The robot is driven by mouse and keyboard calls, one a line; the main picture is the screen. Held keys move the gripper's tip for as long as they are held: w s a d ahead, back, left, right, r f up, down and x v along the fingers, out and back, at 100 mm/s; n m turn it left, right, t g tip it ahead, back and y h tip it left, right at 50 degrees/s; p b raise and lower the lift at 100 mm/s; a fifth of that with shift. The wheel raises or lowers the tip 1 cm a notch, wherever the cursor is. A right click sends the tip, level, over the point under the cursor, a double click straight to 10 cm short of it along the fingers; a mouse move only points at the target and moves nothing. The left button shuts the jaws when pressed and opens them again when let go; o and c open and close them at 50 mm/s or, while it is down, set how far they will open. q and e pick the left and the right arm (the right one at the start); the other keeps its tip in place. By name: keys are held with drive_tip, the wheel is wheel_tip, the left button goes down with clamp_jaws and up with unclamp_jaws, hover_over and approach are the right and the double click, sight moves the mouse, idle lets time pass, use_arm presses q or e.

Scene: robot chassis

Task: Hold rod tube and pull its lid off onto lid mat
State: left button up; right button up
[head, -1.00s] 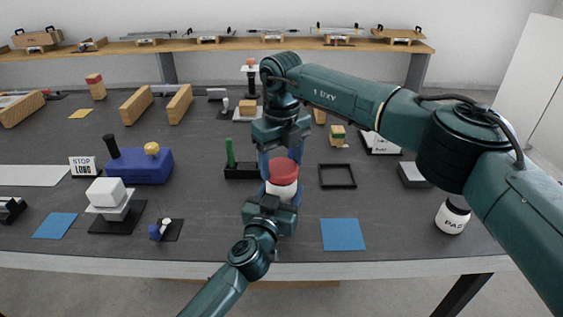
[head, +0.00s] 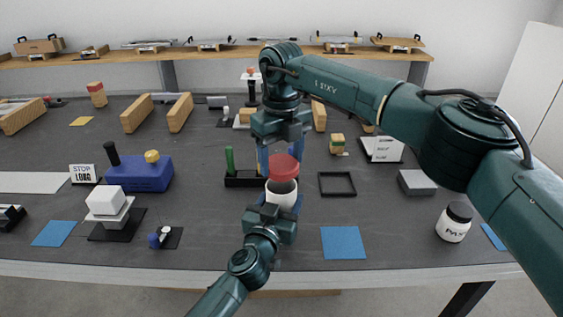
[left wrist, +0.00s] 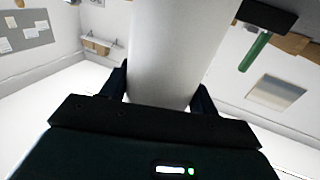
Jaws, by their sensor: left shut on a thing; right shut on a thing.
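The white rod tube (head: 282,199) stands roughly upright in the middle of the head view, with a dark band showing below its red lid (head: 284,169). My left gripper (head: 281,203) is shut on the tube from the near side. The tube (left wrist: 180,50) also fills the middle of the left wrist view, between the two dark fingers. My right gripper (head: 281,158) comes from above and is shut on the red lid. A blue mat (head: 343,242) lies bare to the right of my left gripper; I cannot tell whether it is the lid mat.
A black square frame (head: 337,184) lies right of the tube. A black block with a green rod (head: 230,158) stands close on its left. A white jar with a black lid (head: 454,222) stands at the right. Another blue mat (head: 54,233) lies at the far left.

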wheel_tip(320, 180, up, 2)
drive_tip(key=shift+r, duration=0.25)
use_arm(q)
drive_tip(key=o, duration=1.5)
